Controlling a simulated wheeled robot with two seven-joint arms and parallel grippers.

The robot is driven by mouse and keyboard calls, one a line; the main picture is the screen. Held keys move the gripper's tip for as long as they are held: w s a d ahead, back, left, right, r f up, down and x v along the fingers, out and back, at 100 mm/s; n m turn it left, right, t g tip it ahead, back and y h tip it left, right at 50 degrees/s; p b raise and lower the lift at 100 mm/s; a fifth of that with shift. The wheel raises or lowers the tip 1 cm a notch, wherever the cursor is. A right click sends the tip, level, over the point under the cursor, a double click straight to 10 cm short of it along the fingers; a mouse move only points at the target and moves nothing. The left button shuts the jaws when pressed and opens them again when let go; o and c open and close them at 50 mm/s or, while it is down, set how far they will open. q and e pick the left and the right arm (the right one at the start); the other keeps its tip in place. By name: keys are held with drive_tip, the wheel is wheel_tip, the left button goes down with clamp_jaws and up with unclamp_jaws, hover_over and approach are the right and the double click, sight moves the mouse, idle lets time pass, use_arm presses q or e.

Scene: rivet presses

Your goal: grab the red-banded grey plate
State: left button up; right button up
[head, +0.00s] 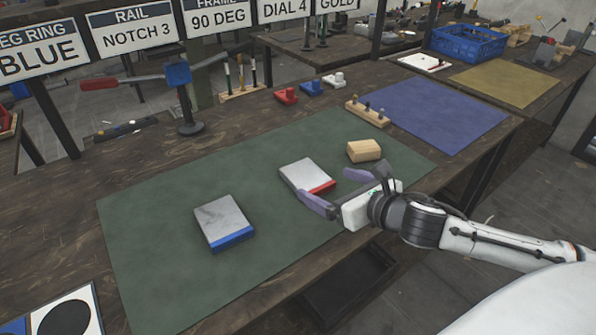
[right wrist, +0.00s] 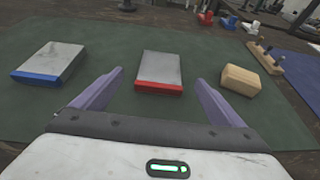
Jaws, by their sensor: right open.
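The red-banded grey plate (head: 303,174) lies flat on the green mat (head: 160,200), its red band on the edge nearest my right gripper. It also shows in the right wrist view (right wrist: 160,68), centred ahead of the jaws. My right gripper (head: 325,190) is open and empty, its purple fingers pointing toward the plate. In the right wrist view the fingertips (right wrist: 158,80) stand to either side of the red band, with gaps on both sides. I cannot tell its exact height over the mat. My left gripper is not in view.
A blue-banded grey plate (head: 222,220) lies to the left on the mat. A wooden block (head: 364,151) sits close behind my right gripper. A peg rack (head: 368,112) and a blue mat (head: 430,110) are farther back.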

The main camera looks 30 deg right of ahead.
sight(306, 175)
drive_tip(key=x, duration=0.2)
drive_tip(key=shift+w+f, duration=0.15)
drive_tip(key=shift+w, duration=0.2)
drive_tip(key=shift+w+f, duration=0.15)
drive_tip(key=shift+w, duration=0.1)
drive_tip(key=x, duration=0.4)
drive_tip(key=shift+w+d+f, duration=0.1)
drive_tip(key=shift+w+f, duration=0.2)
drive_tip(key=shift+f, duration=0.05)
drive_tip(key=shift+w+f, duration=0.15)
drive_tip(key=shift+w, duration=0.2)
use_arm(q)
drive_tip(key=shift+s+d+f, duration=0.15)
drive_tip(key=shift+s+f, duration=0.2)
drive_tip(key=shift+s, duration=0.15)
use_arm(e)
drive_tip(key=c, duration=1.4)
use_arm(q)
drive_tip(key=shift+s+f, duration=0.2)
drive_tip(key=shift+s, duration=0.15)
use_arm(e)
drive_tip(key=shift+c, duration=1.3)
